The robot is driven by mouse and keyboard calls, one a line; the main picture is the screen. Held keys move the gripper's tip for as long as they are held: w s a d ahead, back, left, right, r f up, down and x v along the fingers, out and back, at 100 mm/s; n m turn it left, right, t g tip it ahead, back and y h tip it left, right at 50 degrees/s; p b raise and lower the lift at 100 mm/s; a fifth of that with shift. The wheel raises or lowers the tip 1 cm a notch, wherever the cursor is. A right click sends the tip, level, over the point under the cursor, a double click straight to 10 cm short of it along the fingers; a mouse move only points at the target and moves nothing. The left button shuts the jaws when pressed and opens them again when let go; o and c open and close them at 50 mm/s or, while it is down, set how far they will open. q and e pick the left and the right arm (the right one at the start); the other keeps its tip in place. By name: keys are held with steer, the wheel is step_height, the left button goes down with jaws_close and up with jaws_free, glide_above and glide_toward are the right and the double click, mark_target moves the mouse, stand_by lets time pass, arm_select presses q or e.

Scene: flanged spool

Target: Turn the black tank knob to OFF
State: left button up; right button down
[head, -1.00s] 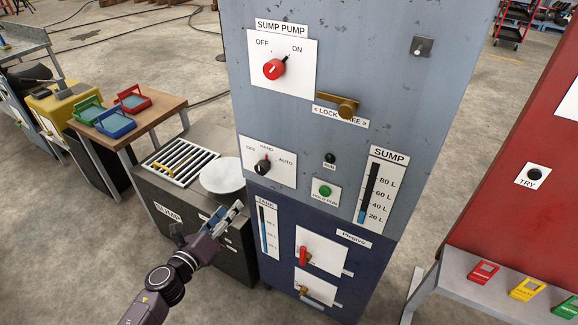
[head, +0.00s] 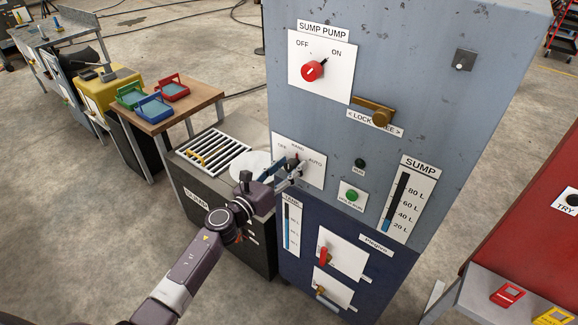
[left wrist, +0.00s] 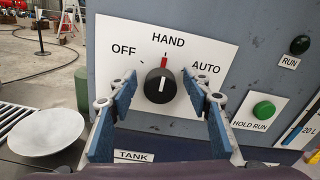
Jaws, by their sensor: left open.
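The black tank knob (left wrist: 160,86) sits on a white plate (left wrist: 205,45) marked OFF, HAND and AUTO. In the left wrist view its red pointer line aims up at HAND. My left gripper (left wrist: 160,92) is open, with its blue-padded fingers on either side of the knob and a visible gap to it on each side. In the head view the left gripper (head: 287,172) is in front of the plate (head: 312,172) and hides much of the knob. My right gripper is not in view.
The red SUMP PUMP knob (head: 312,71) points toward ON above, near a brass latch (head: 372,112). The green HOLD RUN button (left wrist: 263,110) is right of the plate. A white dish (left wrist: 47,138) and a grate (head: 212,150) lie to the left. Red-handled valve (head: 323,256) is below.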

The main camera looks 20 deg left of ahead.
arm_select(q)
steer(key=c, duration=1.2)
steer(key=shift+o, duration=0.2)
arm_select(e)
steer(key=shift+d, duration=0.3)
arm_select(q)
steer(key=shift+n, duration=0.3)
steer(key=n, duration=0.5)
steer(key=shift+f, duration=0.1)
steer(key=n, duration=0.3)
steer(key=n+p, duration=0.1)
steer(key=n, duration=0.2)
steer(key=shift+w+a+f, duration=0.1)
steer(key=shift+a+f, duration=0.05)
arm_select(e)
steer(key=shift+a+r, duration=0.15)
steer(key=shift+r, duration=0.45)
arm_select(q)
steer(key=shift+n, duration=0.3)
steer(key=o, duration=1.2)
steer(key=shift+c, duration=0.2)
